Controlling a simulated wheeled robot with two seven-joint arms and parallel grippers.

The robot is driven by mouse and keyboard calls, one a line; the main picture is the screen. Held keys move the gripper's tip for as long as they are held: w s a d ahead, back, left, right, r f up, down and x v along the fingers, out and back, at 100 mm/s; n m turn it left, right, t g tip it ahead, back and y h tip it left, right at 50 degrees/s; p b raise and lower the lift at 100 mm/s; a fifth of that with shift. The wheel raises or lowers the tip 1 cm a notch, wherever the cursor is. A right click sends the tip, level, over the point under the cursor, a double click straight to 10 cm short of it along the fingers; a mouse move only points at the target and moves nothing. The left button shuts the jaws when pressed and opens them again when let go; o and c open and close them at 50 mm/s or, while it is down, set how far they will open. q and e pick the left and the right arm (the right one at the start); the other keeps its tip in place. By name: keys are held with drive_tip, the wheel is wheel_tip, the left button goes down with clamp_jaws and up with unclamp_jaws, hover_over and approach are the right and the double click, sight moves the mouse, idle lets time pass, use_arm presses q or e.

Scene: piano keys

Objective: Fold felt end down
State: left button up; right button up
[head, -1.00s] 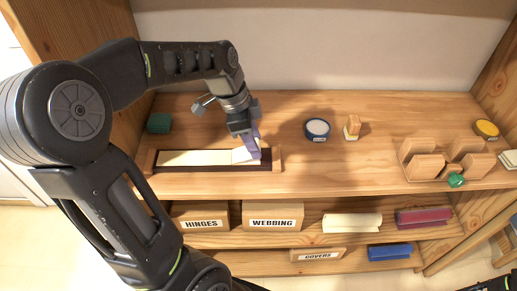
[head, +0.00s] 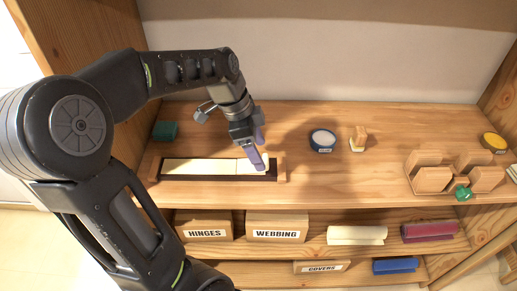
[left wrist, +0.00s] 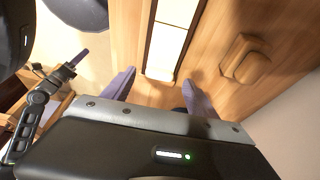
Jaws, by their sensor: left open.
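A pale cream felt strip (head: 200,166) lies in a long dark tray with wooden end blocks, on the upper shelf. A seam line crosses it near its right end (head: 248,168). My left gripper (head: 259,150) is open, with its purple fingers at the right end of the strip. One finger overlaps that end in the head view; I cannot tell whether it touches. In the left wrist view the fingers (left wrist: 159,78) are spread on either side of the near end of the strip (left wrist: 165,45). My right gripper (left wrist: 77,57) shows small at the left of that view, its jaws unclear.
A blue round tin (head: 322,140) and a wooden block (head: 358,138) stand right of the tray. Hexagonal wooden pieces (head: 432,178) lie further right. A wooden block (left wrist: 248,60) lies beside the strip.

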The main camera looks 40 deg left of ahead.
sight(249, 165)
use_arm(q)
drive_tip(key=v, duration=0.7)
drive_tip(key=shift+r, duration=0.15)
drive_tip(key=shift+s+a, duration=0.1)
